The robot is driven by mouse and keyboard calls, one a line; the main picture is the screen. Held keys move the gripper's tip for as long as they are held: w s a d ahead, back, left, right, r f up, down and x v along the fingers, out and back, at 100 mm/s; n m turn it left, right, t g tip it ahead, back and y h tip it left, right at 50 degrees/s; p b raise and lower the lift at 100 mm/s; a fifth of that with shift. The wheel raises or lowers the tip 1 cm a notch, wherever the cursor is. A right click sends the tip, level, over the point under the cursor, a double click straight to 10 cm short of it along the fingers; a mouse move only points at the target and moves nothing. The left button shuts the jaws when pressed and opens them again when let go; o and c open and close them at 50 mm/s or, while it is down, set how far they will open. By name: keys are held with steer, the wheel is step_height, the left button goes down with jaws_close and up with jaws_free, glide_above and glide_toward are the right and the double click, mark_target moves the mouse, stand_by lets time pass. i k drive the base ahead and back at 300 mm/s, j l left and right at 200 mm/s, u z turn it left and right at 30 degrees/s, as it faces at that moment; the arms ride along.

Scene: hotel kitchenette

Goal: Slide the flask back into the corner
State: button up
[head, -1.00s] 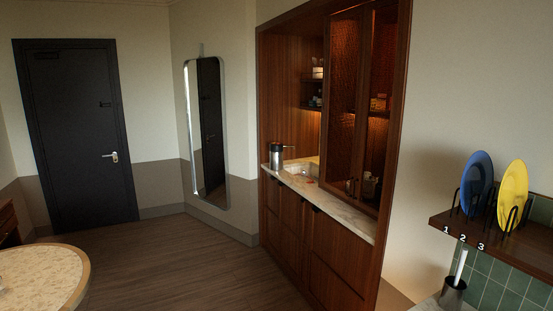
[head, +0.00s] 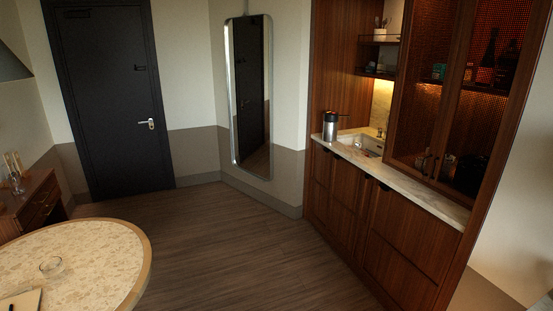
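A silver flask with a black top (head: 330,127) stands upright on the marble counter (head: 430,197) of the wooden kitchenette, near its far left end. It is to the left of the small sink (head: 362,144) and close to the left wooden side panel. Whether it touches the panel or the back wall, I cannot tell. My gripper is not in view.
A round stone-topped table (head: 100,245) with a glass dish (head: 51,266) stands at lower left. A wooden cabinet (head: 32,200) is at the left wall. Glazed cabinet doors (head: 455,90) rise above the counter's right part. The wooden floor (head: 240,245) between is clear.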

mark_target(330, 126)
steer(key=i+j, duration=0.2)
steer(key=i, duration=0.3)
steer(key=i+j, duration=0.15)
steer(key=i, duration=0.3)
steer(key=i+j, duration=0.2)
steer(key=i, duration=0.3)
steer(key=i+j, duration=0.2)
steer(key=i, duration=0.25)
steer(key=i+l+z, duration=0.15)
steer(key=i+z, duration=0.15)
steer(key=i, duration=0.5)
steer(key=i+z, duration=0.3)
steer(key=i, duration=0.5)
steer(key=i+j+z, duration=0.35)
steer(key=i, duration=0.4)
steer(key=i+l, duration=0.2)
steer(key=i, duration=0.35)
steer(key=i+l+z, duration=0.1)
steer(key=i, duration=0.45)
steer(key=l, duration=0.1)
